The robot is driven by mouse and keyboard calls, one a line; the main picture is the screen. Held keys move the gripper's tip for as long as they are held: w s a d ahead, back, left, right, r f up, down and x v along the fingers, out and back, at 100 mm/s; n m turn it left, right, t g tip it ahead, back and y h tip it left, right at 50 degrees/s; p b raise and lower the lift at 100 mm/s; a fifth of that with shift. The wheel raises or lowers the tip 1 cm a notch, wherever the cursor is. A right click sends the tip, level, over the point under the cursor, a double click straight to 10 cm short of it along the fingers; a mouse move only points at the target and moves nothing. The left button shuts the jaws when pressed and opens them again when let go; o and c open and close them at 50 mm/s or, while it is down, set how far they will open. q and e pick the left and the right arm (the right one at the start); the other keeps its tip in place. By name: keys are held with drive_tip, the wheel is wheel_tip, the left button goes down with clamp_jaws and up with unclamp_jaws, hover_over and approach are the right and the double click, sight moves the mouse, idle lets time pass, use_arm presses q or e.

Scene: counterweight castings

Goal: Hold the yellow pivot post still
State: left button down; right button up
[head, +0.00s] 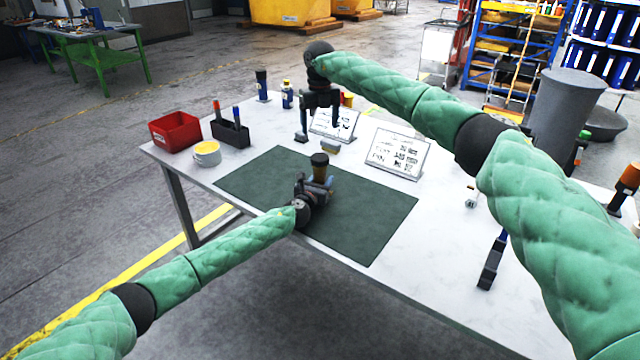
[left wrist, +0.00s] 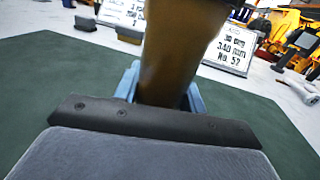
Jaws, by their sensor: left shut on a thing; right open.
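The yellow pivot post (head: 319,171) stands upright on the dark green mat (head: 365,215), with a black top. It looks dull, brownish yellow. My left gripper (head: 318,187) is shut on it low down. In the left wrist view the post (left wrist: 182,50) rises between the blue-grey fingers, its top out of frame and its foot hidden by the gripper. My right gripper (head: 319,117) is open, fingers downward, above the table behind the mat. A small grey and yellowish piece (head: 330,146) lies on the table below and in front of it, apart from the fingers.
Two printed sign stands (head: 398,155) stand behind the mat. A red bin (head: 175,131), a yellow-topped white tub (head: 207,153) and a black marker holder (head: 231,133) stand at the left. A dark tool (head: 491,265) lies at the right. The mat's right part is clear.

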drive_tip(key=shift+r, duration=0.35)
use_arm(q)
drive_tip(key=c, duration=0.7)
unclamp_jaws()
drive_tip(key=shift+c, duration=0.2)
drive_tip(key=shift+b+v, duration=0.5)
drive_tip(key=shift+v, duration=3.35)
use_arm(e)
drive_tip(key=shift+f, duration=0.5)
use_arm(q)
drive_tip(key=shift+f, duration=0.1)
